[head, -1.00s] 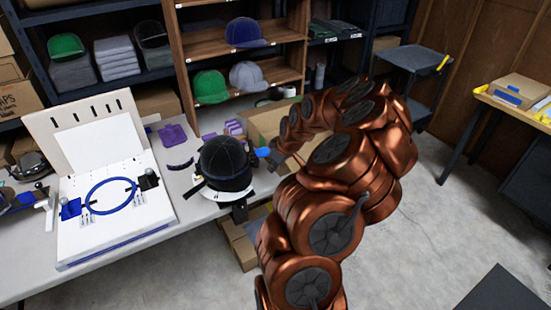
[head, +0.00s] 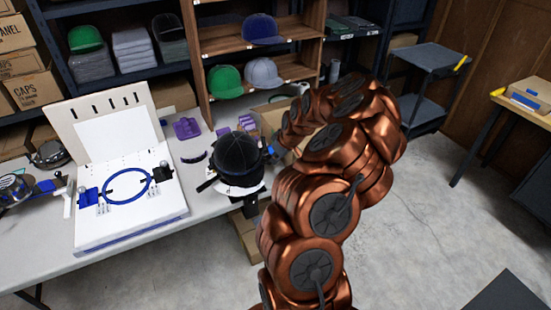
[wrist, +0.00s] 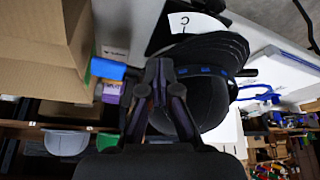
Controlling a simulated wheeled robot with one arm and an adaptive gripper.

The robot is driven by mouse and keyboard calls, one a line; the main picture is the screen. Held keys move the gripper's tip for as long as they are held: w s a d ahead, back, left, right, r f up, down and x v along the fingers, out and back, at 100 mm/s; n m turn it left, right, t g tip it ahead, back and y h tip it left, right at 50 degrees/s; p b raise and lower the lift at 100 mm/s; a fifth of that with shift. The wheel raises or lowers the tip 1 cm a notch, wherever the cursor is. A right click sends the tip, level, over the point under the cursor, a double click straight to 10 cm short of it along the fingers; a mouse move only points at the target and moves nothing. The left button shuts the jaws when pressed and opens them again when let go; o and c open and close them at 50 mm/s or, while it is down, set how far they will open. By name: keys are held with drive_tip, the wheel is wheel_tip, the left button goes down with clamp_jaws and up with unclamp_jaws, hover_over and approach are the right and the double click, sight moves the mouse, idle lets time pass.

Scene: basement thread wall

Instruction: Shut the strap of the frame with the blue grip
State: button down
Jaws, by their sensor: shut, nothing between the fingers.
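A dark cap (head: 238,155) sits on a frame on the grey table, with a white plate edge (head: 236,190) below it. In the wrist view the dark cap (wrist: 205,98) fills the middle, with a blue strip along its band. A blue grip (wrist: 107,69) juts out left of my fingertips in the wrist view. My gripper (wrist: 159,68) is shut and empty, its fingertips close to the cap's side, between cap and blue grip. Whether they touch anything cannot be told. In the head view my gripper is mostly hidden behind my arm. The strap is not clearly visible.
A white board with a blue hoop (head: 148,187) stands left on the table (head: 40,255). Purple pieces (head: 186,128) lie behind the cap. An open cardboard box (head: 270,115) stands close behind my gripper. Shelves hold green, grey and blue caps.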

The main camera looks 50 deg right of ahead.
drive_tip(key=w+d+b, duration=0.1)
drive_tip(key=b, duration=0.1)
drive_tip(key=w+d+b, duration=0.1)
drive_tip(key=b, duration=0.1)
drive_tip(key=shift+w+d+r+b, duration=0.1)
drive_tip(key=shift+w+r+b, duration=0.05)
drive_tip(key=shift+r+b, duration=0.2)
drive_tip(key=shift+f, duration=0.1)
idle(0.3)
drive_tip(key=s+r+b, duration=0.6)
drive_tip(key=s+r, duration=0.2)
drive_tip(key=s, duration=0.1)
drive_tip(key=shift+a+r+b, duration=0.25)
drive_tip(key=shift+b, duration=0.1)
idle(0.5)
drive_tip(key=shift+w, duration=0.1)
